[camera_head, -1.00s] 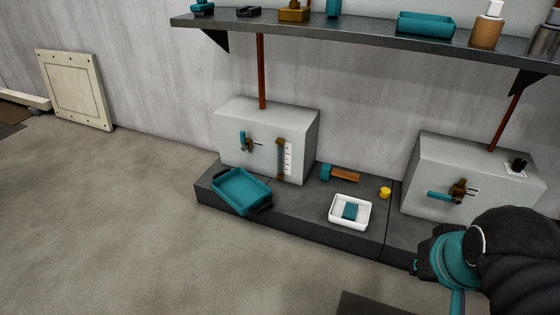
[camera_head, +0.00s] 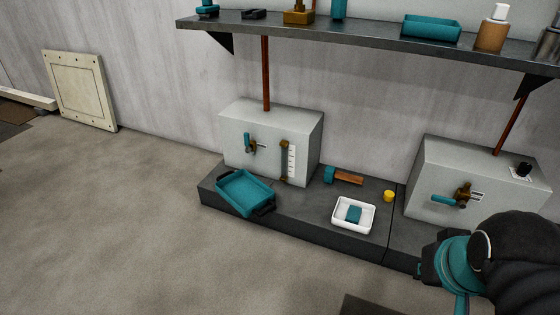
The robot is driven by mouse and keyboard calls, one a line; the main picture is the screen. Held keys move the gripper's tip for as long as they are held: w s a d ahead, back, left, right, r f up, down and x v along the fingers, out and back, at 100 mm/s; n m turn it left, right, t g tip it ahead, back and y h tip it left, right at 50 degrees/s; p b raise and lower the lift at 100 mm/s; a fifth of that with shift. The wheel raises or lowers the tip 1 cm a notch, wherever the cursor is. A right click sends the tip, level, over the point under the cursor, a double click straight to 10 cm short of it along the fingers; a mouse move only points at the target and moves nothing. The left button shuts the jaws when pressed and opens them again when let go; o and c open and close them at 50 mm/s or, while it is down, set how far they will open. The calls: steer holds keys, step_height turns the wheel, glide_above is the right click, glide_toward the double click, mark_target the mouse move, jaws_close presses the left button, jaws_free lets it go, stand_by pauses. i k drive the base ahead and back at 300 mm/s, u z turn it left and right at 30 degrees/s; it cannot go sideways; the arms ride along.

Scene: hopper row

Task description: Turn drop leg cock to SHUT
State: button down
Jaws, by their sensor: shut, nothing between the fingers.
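Two cocks with teal handles show on the fronts of two grey boxes; I cannot read which is the drop leg cock. The left cock (camera_head: 248,143) has its handle upright, beside a small plate. The right cock (camera_head: 462,195) has a brass body, its handle lying roughly level and pointing left, with a small label plate at its right. My gripper (camera_head: 422,268) is at the lower right, below and in front of the right box, apart from both cocks. It is shut and empty, small and partly hidden by my wrist.
The left box (camera_head: 300,125) also carries a white scale. On the dark plinth (camera_head: 300,229) are a teal tray (camera_head: 245,187), a white dish (camera_head: 340,224), a teal-headed hammer (camera_head: 345,177) and a yellow knob (camera_head: 389,196). A loaded shelf (camera_head: 370,37) hangs above. Floor at left is clear.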

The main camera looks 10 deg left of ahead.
mark_target(246, 135)
steer(key=k, duration=0.65)
steer(key=u, duration=0.65)
steer(key=i, duration=1.3)
steer(key=z, duration=0.35)
